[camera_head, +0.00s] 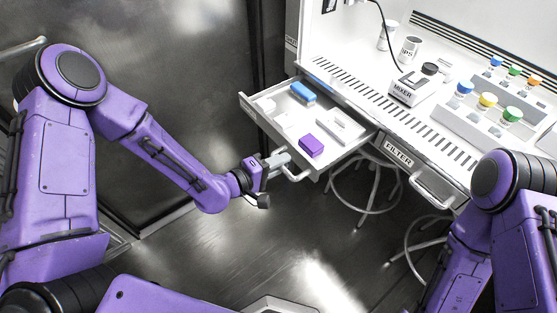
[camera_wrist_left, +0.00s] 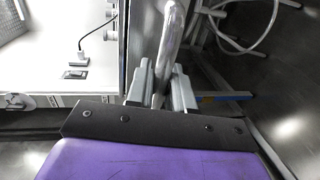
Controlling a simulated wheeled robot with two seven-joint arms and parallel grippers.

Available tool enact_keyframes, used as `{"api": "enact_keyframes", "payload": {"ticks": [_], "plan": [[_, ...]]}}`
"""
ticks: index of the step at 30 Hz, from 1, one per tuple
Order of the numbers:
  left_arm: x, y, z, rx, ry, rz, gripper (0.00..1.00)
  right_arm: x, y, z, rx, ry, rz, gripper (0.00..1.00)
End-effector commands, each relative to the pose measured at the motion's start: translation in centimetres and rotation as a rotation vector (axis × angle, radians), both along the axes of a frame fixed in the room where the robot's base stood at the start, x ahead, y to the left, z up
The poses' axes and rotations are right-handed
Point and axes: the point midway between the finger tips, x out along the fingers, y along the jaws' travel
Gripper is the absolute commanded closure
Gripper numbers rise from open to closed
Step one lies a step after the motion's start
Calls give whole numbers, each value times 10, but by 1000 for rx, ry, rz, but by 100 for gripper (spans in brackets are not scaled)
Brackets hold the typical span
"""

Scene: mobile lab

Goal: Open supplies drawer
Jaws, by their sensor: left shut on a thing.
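The supplies drawer (camera_head: 262,121) is pulled out from the white bench in the head view. A blue item (camera_head: 303,92), a purple item (camera_head: 311,146) and some white items lie inside it. My left gripper (camera_head: 281,160) is at the drawer's front and is shut on the drawer handle (camera_head: 297,174). In the left wrist view the handle (camera_wrist_left: 172,35) runs between the two grey fingers of the left gripper (camera_wrist_left: 161,85). My right arm shows at the lower right of the head view, but its gripper is out of frame.
A closed drawer labelled FILTER (camera_head: 398,154) is to the right. The bench top holds a mixer (camera_head: 415,85), a cup (camera_head: 410,49) and a rack of colored-cap bottles (camera_head: 487,101). Stools (camera_head: 365,190) stand under the bench. The floor before the open drawer is clear.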

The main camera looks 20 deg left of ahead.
Motion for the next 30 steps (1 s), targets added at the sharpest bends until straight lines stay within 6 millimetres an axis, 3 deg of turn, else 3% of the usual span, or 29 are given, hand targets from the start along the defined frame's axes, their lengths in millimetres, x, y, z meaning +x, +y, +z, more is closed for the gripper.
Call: {"api": "enact_keyframes", "payload": {"ticks": [7,8,9,20,30], "plan": [[0,0,0,1,0,-1,100,0,0,0,0,0,0,57],[0,0,0,1,0,-1,69,0,0,0,0,0,0,57],[0,0,0,1,0,-1,62,0,0,0,0,0,0,57],[-6,6,2,1,-1,1,62,0,0,0,0,0,0,57],[-64,52,19,-2,-1,3,62,0,0,2,0,0,0,57]]}}
